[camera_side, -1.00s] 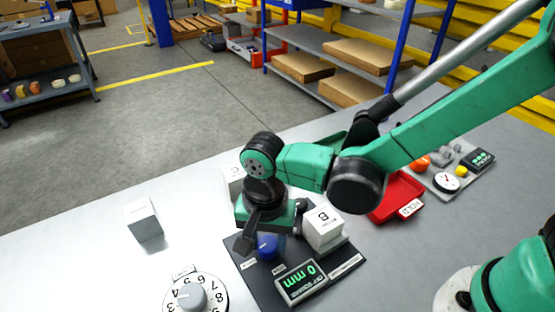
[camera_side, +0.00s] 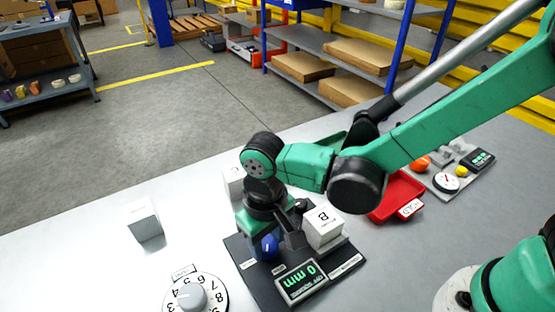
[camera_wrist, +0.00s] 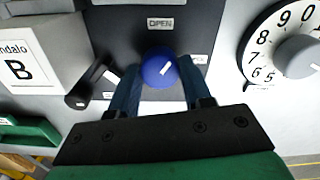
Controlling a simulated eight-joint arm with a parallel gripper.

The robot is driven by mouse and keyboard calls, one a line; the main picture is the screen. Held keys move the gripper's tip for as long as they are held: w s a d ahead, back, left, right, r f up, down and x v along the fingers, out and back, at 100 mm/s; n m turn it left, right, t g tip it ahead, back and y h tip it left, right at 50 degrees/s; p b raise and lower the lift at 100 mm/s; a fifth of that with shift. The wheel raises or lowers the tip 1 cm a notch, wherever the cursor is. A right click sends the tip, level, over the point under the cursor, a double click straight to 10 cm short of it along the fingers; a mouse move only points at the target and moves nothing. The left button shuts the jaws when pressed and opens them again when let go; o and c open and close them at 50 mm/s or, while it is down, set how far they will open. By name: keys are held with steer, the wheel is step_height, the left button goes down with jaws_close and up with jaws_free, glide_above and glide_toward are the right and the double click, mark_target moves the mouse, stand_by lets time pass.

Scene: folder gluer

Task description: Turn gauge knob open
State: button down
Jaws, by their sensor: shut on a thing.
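The blue gauge knob (camera_side: 268,248) sits on a dark panel (camera_side: 250,274) in the side view. In the wrist view the knob (camera_wrist: 158,70) has a white pointer mark aimed to the upper right. In the side view my gripper (camera_side: 268,238) partly covers the knob.
A white block marked B (camera_side: 322,228) stands on the panel close to the right of my gripper. A numbered dial (camera_side: 193,296) is at the front left. A grey-white block (camera_side: 144,221) stands at the left. A red tray (camera_side: 398,194) is to the right.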

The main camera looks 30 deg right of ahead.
mark_target(267, 243)
steer(key=n, duration=0.6)
steer(key=shift+n, duration=0.3)
stand_by(0.5)
steer(key=shift+c, duration=1.9)
jaws_free()
steer(key=shift+r, duration=2.85)
